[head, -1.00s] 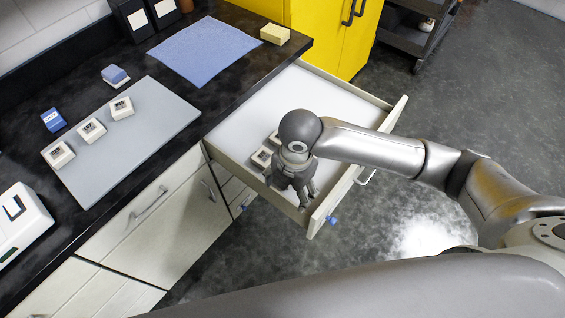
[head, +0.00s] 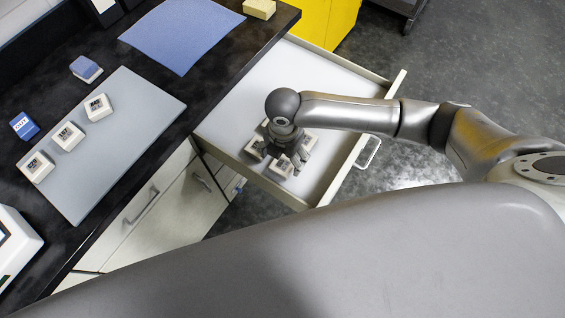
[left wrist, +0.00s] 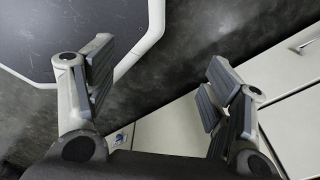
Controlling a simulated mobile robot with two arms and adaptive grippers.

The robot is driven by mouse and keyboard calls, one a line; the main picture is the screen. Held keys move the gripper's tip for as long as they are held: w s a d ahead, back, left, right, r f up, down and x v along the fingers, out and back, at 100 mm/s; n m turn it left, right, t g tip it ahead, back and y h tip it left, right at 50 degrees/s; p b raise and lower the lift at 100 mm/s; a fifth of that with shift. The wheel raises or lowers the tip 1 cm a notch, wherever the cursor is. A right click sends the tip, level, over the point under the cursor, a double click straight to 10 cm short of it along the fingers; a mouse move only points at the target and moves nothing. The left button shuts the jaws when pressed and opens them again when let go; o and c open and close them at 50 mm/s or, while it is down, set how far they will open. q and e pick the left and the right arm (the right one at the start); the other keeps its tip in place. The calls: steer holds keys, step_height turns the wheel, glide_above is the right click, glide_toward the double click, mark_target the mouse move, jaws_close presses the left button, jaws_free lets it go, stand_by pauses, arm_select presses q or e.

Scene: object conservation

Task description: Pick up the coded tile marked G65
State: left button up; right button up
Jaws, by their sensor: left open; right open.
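Several white coded tiles show in the head view, their marks too small to read surely, so I cannot tell which is G65. In the open drawer (head: 268,88), tiles lie at the left (head: 256,149), front (head: 281,168) and right (head: 309,143) of my right gripper (head: 293,160). That gripper points down among them, open, partly covering them; I cannot tell whether it touches any. Three more tiles, left (head: 36,167), middle (head: 68,136) and right (head: 98,107), sit on the grey mat (head: 130,142). My left gripper (left wrist: 158,88) is open and empty in the left wrist view.
A blue-and-white block (head: 86,69) and a blue labelled block (head: 24,126) stand beside the mat on the dark counter. A blue cloth (head: 180,35) and a yellow sponge (head: 260,9) lie farther back. The drawer's back part is clear. Its walls surround my right gripper.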

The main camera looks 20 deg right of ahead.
mark_target(284, 163)
step_height(284, 163, down, 3)
steer(key=shift+d+f, duration=0.1)
steer(key=shift+w+f, duration=0.1)
steer(key=shift+f, duration=0.1)
steer(key=shift+c, duration=1.6)
steer(key=c, duration=0.7)
steer(key=shift+c, duration=0.9)
arm_select(q)
steer(key=shift+w+r, duration=0.2)
steer(key=shift+w, duration=0.25)
steer(key=shift+w+r, duration=0.2)
steer(key=shift+w, duration=0.25)
steer(key=shift+d, duration=0.1)
arm_select(e)
steer(key=shift+r, duration=0.25)
